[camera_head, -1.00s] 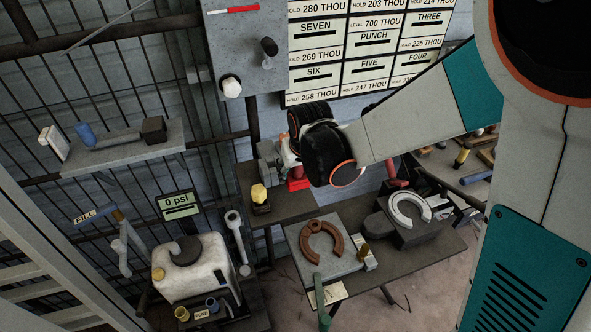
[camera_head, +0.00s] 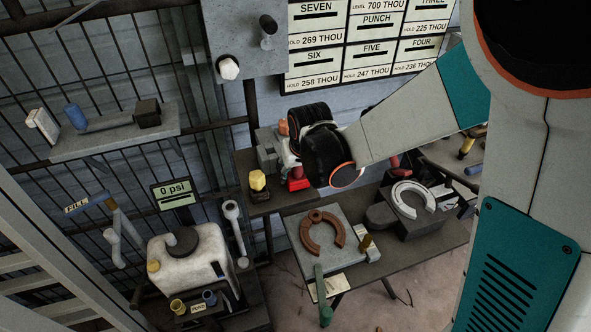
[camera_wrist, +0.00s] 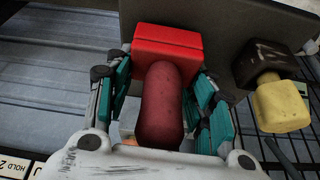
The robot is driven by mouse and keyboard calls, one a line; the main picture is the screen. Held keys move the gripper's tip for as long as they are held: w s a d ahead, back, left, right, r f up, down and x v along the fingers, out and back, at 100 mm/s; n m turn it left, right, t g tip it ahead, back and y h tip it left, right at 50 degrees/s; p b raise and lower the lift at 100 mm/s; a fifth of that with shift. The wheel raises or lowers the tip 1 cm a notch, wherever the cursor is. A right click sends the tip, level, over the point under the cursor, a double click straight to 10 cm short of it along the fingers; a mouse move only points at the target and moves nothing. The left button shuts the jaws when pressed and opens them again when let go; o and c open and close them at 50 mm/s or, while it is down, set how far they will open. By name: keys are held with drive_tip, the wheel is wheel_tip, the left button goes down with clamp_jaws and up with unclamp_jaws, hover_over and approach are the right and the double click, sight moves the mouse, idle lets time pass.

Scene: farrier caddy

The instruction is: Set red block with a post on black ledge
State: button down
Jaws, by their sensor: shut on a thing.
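The red block with a post (camera_wrist: 168,42) is in my gripper (camera_wrist: 160,95). In the wrist view the fingers are closed around its dark red post, with the red block beyond the fingertips. In the head view a little of the red block (camera_head: 298,184) shows below my gripper (camera_head: 290,163), which is partly hidden by my dark wrist. The block appears over or at the dark ledge (camera_head: 280,203) by the wall. The dark ledge also shows behind the block in the wrist view (camera_wrist: 228,22). I cannot tell whether they touch.
A yellow knob on a black base (camera_head: 258,181) stands on the ledge just left of the block. A lower bench holds a brown horseshoe (camera_head: 322,235) and a pale horseshoe (camera_head: 412,200).

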drive_tip(key=shift+f+b, duration=0.4)
drive_tip(key=shift+f, duration=0.05)
idle(0.3)
drive_tip(key=c, duration=0.6)
unclamp_jaws()
drive_tip(key=shift+c, duration=0.2)
drive_tip(key=shift+r, duration=0.1)
drive_tip(key=shift+v, duration=3.95)
drive_tip(key=shift+s, duration=0.2)
drive_tip(key=shift+p+v, duration=1.75)
drive_tip(key=shift+v, duration=0.45)
drive_tip(key=shift+d, duration=0.1)
